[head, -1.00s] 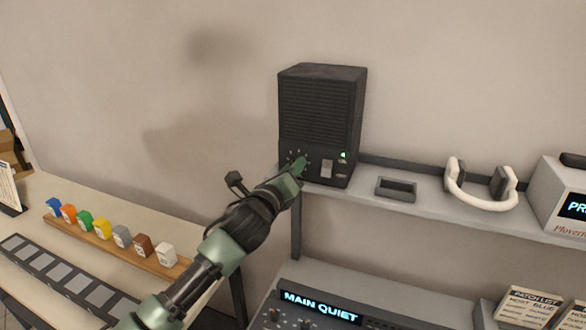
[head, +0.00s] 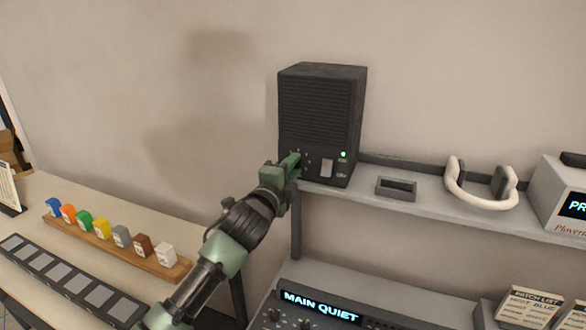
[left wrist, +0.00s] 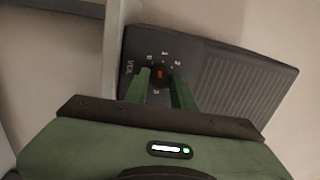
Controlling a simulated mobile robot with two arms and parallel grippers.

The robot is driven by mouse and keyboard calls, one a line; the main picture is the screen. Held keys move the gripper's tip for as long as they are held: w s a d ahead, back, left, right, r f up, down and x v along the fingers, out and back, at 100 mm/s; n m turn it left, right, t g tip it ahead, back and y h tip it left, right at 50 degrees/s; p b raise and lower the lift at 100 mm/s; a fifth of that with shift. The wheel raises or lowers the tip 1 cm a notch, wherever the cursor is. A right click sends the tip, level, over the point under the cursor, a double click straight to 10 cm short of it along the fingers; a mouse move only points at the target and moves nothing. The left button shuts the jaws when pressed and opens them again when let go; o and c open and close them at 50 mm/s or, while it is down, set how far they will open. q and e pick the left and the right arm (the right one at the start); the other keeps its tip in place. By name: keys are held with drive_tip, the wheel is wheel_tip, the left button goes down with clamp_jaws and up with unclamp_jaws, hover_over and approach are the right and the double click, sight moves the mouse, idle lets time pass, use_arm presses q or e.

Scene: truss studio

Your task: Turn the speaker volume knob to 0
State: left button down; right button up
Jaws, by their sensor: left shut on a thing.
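The black speaker (head: 322,110) stands on the grey shelf, with a ribbed grille, a lit green light and a pale switch at its lower front. My left gripper (head: 291,163) is at the lower left of the speaker's front and covers most of the dial there. In the left wrist view the speaker (left wrist: 225,85) lies sideways. The small volume knob (left wrist: 159,75), dark with an orange mark, sits between the fingers of my left gripper (left wrist: 160,86), which is shut on it. Printed marks and "VOL" surround the knob; the exact setting is too small to read. My right gripper is out of view.
On the grey shelf (head: 425,203) a small dark tray (head: 396,189) and white headphones (head: 480,190) are right of the speaker. A mixing console (head: 330,306) reading "MAIN QUIET" is below. Coloured blocks stand on a wooden rail (head: 122,247) at left.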

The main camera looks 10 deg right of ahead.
use_arm(q)
drive_tip(key=n, duration=0.5)
drive_tip(key=shift+f+n, duration=0.1)
drive_tip(key=shift+n, duration=0.6)
drive_tip(key=c, duration=1.2)
unclamp_jaws()
drive_tip(key=shift+o, duration=0.2)
drive_tip(key=shift+s+a+b, duration=0.1)
drive_tip(key=shift+b, duration=0.2)
drive_tip(key=b+v, duration=0.2)
drive_tip(key=v, duration=0.5)
drive_tip(key=shift+s+a+b, duration=0.15)
drive_tip(key=shift+s+b, duration=0.1)
drive_tip(key=shift+b, duration=0.15)
